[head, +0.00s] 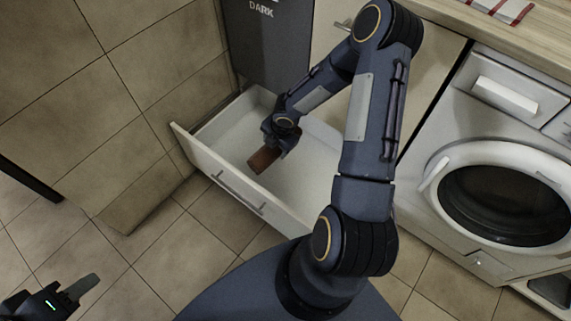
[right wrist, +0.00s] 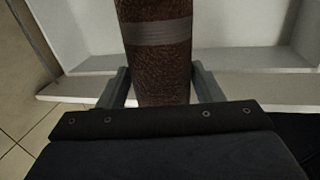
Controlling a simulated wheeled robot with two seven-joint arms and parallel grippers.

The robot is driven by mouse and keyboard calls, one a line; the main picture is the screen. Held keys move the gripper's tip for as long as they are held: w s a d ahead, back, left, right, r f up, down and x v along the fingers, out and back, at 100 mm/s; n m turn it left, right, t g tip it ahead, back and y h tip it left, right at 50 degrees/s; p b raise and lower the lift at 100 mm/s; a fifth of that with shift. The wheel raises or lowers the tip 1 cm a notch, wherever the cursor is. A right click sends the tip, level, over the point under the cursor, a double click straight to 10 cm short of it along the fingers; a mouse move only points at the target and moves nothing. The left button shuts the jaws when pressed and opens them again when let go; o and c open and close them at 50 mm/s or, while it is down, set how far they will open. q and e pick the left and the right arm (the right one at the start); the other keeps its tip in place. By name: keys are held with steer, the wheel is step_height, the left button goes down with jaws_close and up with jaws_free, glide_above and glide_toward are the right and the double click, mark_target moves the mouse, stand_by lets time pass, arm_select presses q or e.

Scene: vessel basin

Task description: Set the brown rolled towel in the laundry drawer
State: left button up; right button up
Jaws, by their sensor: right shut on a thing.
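The brown rolled towel (head: 264,159) is in my right gripper (head: 277,148), over the open laundry drawer. In the right wrist view the towel (right wrist: 158,60) has a grey band around it and stands between the two fingers of the gripper (right wrist: 155,88), which are shut on it. The white laundry drawer (head: 297,190) is pulled out, and the part of its inside that shows is empty. I cannot tell whether the towel touches the drawer floor. My left gripper (head: 84,289) is at the lower left, away from the drawer; only part of it shows.
A dark bin marked "DARK" (head: 265,45) stands behind the drawer. A tiled wall (head: 110,110) is close on the left. A washing machine (head: 500,150) stands at the right, under a wooden counter with a striped cloth (head: 502,9). Bare floor lies before the drawer.

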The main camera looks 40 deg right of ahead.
steer(key=s+d+f+n+b, duration=0.1)
steer(key=f+n+b, duration=0.1)
steer(key=f, duration=0.6)
steer(key=s+d+f+n+g+y+b, duration=0.1)
steer(key=s+f+n+b, duration=0.1)
steer(key=f, duration=0.6)
steer(key=s+d+f+n+b, duration=0.1)
steer(key=f+n+b, duration=0.3)
steer(key=f, duration=0.4)
steer(key=shift+s+f+n+y, duration=0.25)
steer(key=shift+n+y, duration=0.15)
steer(key=shift+n, duration=0.5)
step_height(320, 180, down, 4)
steer(key=shift+f+b, duration=0.1)
steer(key=shift+b, duration=0.85)
steer(key=shift+g, duration=0.3)
steer(key=shift+f, duration=0.1)
steer(key=o, duration=1)
